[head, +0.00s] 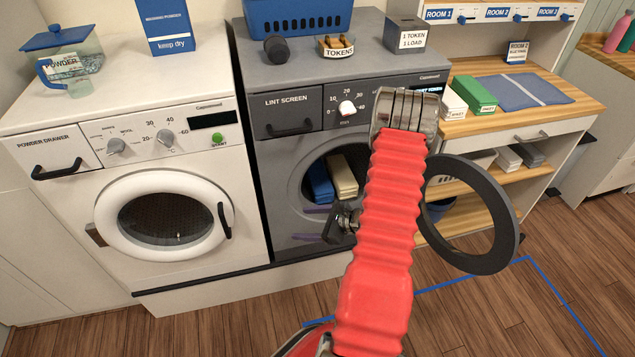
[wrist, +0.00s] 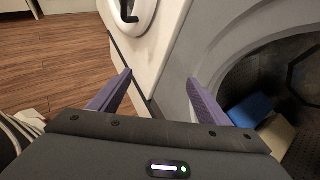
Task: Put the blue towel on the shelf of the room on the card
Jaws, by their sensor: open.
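The blue towel (head: 320,182) lies folded inside the open grey dryer (head: 280,155), left of a cream towel (head: 343,175). In the wrist view the blue towel (wrist: 250,108) and the cream towel (wrist: 277,132) show at the right, inside the drum. My gripper (wrist: 160,80) is open and empty, its purple fingers outside the drum in front of the machines. In the head view my red arm partly hides the dryer opening. The card (head: 517,52) stands at the back of the wooden counter and appears to read ROOM 2, blue towel. Room-labelled shelf edges (head: 495,13) run along the top right.
The round dryer door (head: 470,213) hangs open to the right of my arm. A white washer (head: 165,210) stands left. On the counter (head: 565,108) are a green box (head: 477,93), a white box (head: 452,103) and a flat blue mat (head: 530,90). Floor in front is mostly clear.

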